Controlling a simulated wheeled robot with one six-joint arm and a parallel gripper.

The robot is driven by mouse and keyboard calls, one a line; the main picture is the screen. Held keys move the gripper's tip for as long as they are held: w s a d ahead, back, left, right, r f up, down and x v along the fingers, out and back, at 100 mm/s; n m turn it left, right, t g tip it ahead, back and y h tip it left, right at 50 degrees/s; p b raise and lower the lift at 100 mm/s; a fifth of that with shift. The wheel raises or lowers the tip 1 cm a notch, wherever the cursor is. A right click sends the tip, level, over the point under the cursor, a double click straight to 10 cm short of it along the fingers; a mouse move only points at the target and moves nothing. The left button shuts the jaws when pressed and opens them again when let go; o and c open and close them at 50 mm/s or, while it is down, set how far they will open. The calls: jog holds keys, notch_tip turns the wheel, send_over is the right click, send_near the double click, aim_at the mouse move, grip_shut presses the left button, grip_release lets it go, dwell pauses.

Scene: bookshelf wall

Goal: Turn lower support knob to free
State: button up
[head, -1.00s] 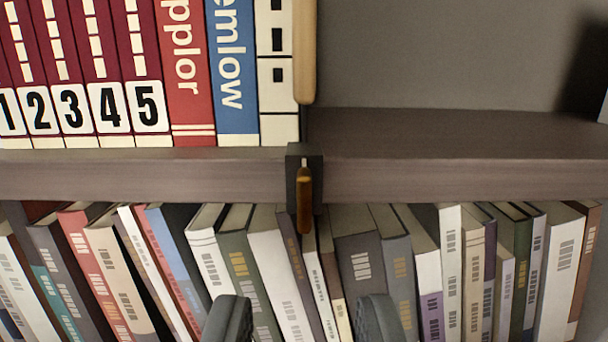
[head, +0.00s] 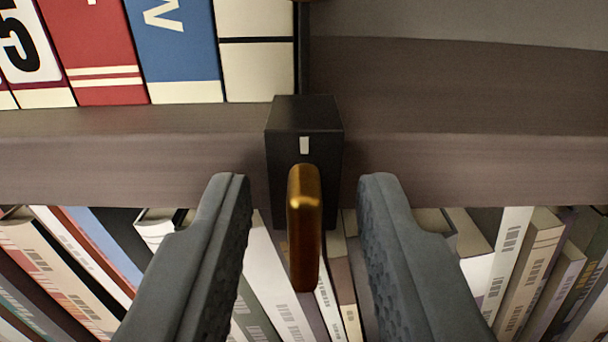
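The lower support knob (head: 304,230) is an amber-brown bar hanging upright on a black block (head: 304,115) at the front edge of the shelf. A small pale mark shows on the block just above the knob. My gripper (head: 304,195) is open, with one grey finger on each side of the knob. Both fingers are apart from the knob, with clear gaps left and right. How deep the fingertips reach relative to the knob is hard to tell.
The shelf board (head: 470,165) runs across behind the fingers. A red book (head: 103,50), a blue book (head: 175,50) and a white book (head: 257,60) stand on it at left; its right side is bare. Tightly packed books (head: 60,260) lean below.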

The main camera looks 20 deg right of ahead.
jog(key=shift+w, duration=0.15)
grip_shut()
